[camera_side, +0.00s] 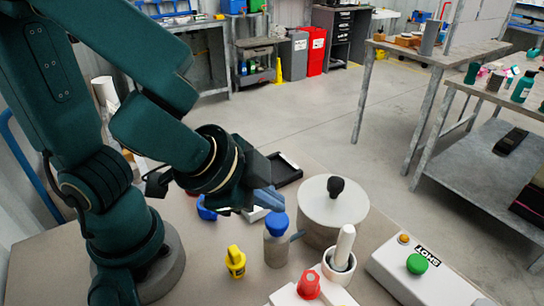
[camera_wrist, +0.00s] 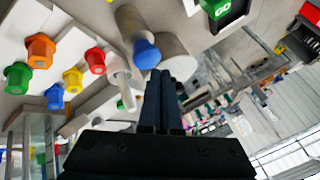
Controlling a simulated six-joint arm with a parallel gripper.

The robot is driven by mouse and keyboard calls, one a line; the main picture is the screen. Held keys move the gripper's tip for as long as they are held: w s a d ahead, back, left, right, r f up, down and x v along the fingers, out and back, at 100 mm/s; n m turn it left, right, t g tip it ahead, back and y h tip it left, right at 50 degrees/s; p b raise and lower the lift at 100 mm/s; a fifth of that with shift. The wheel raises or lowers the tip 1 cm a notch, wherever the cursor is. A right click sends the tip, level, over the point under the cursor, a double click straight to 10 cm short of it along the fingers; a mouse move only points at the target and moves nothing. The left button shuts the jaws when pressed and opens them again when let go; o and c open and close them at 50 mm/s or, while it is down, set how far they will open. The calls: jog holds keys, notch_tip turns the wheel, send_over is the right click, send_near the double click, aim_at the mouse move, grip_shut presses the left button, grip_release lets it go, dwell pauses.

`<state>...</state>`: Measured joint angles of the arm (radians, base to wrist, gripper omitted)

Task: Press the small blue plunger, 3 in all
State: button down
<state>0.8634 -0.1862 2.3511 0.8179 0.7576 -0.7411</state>
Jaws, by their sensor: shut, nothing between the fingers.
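A grey cylinder with a rounded blue top (camera_side: 277,223) stands on the table, with a short spout at its right side. Its blue top (camera_wrist: 147,54) also shows in the wrist view, just beyond my fingertips. My gripper (camera_side: 274,203) is shut and empty, right by this blue top in the side view; I cannot tell whether they touch. The wrist view shows my closed fingers (camera_wrist: 160,76). A second blue knob (camera_side: 206,208) is partly hidden near my wrist; a small blue one (camera_wrist: 54,96) shows at left in the wrist view. I cannot tell which is the small plunger.
A round pot with a black knob (camera_side: 325,207) stands behind the cylinder. A white pestle in a cup (camera_side: 343,247), a red knob (camera_side: 308,286) and a yellow knob (camera_side: 235,262) stand nearby. A white box with a green button (camera_side: 417,264) is at the right.

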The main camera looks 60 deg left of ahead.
aim_at(272, 220)
jog(key=shift+f, duration=0.1)
jog(key=shift+f, duration=0.35)
jog(key=shift+f, duration=0.95)
dwell(1.0)
jog(key=shift+r, duration=1.4)
jog(key=shift+r, duration=2.5)
dwell(0.5)
